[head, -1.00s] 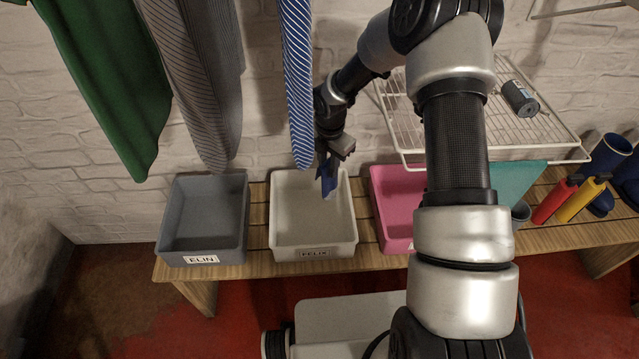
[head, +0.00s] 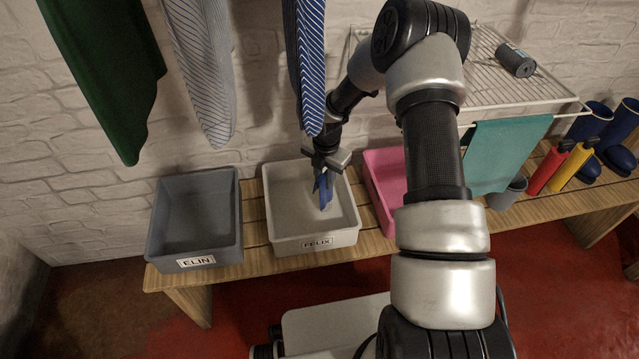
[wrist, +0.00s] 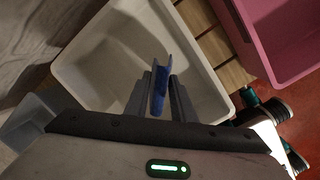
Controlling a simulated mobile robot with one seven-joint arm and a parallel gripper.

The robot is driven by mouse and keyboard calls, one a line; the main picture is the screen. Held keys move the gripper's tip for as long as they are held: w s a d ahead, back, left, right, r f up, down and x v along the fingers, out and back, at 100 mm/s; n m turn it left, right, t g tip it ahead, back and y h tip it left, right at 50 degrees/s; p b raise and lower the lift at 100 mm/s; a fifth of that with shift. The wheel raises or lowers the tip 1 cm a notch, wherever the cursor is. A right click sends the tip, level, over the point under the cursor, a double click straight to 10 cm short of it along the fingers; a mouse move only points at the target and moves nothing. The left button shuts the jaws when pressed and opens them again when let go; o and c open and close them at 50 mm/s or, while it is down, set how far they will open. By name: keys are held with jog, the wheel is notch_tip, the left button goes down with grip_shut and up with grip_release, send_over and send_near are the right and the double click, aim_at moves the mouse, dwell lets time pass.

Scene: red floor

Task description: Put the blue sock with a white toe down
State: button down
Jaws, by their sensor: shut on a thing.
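My gripper (head: 322,172) is shut on the blue sock (head: 325,192), which hangs down from the fingers over the inside of the white tray (head: 312,244) labelled FELIX. In the wrist view the sock (wrist: 158,88) stands between the two fingers, above the tray's floor (wrist: 130,35). Its white toe is hard to make out against the pale tray. I cannot tell whether the sock's lower end touches the tray floor. The tray looks otherwise empty.
A grey tray (head: 196,263) labelled ELIN stands to the left and a pink tray (head: 385,165) to the right, on a slatted wooden bench (head: 255,215). Hanging cloths (head: 312,60) come down close to my gripper. A wire rack (head: 480,75) is at the right.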

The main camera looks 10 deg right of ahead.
jog(key=c, duration=1.5)
grip_release()
jog(key=r+p, duration=0.1)
jog(key=r, duration=0.3)
jog(key=s+r+p, duration=0.1)
jog(key=r, duration=0.3)
jog(key=r+p, duration=0.1)
jog(key=r, duration=0.3)
jog(key=shift+s, duration=0.25)
jog(key=shift+r, duration=0.1)
